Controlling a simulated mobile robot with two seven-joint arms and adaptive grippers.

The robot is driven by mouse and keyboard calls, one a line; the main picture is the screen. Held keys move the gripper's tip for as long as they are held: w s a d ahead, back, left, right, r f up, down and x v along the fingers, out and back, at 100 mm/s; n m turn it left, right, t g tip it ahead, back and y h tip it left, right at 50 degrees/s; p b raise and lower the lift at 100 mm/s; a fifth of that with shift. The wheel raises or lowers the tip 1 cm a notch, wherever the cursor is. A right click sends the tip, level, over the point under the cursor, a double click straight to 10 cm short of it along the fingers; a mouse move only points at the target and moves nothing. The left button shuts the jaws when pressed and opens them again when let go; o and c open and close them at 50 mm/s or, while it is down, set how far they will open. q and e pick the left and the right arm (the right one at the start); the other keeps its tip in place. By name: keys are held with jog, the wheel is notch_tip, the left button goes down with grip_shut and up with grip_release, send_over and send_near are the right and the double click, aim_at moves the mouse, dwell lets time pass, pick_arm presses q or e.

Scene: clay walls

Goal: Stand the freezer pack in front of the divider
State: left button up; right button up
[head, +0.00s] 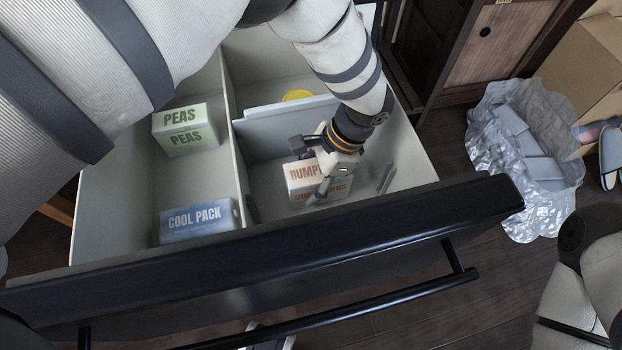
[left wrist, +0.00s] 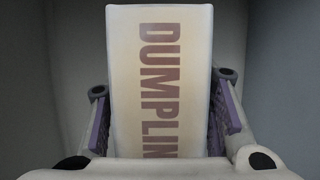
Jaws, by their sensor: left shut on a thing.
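My left gripper (head: 322,172) is shut on a cream pack marked DUMPLINGS (head: 304,171), low in the drawer's right front section. In the left wrist view my left gripper (left wrist: 160,120) has a finger on each side of the dumpling pack (left wrist: 158,75). The light grey cross divider (head: 272,131) stands behind that pack, with a gap between them. Part of the pack is hidden by the gripper in the head view, and I cannot tell whether it touches the drawer floor. My right gripper is not in view.
A green and white PEAS pack (head: 185,130) and a blue COOL PACK (head: 197,220) are in the left section, past a long partition (head: 238,165). Something yellow (head: 297,95) lies behind the cross divider. The dark drawer front (head: 300,245) is the near edge. A crumpled clear bag (head: 520,150) is at right.

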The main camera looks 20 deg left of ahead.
pick_arm(q)
jog(key=shift+f, duration=0.15)
jog(key=o, duration=1.4)
jog(key=p+v, duration=0.1)
jog(key=v, duration=1.1)
jog(key=shift+s, duration=0.1)
jog(key=shift+r, duration=0.3)
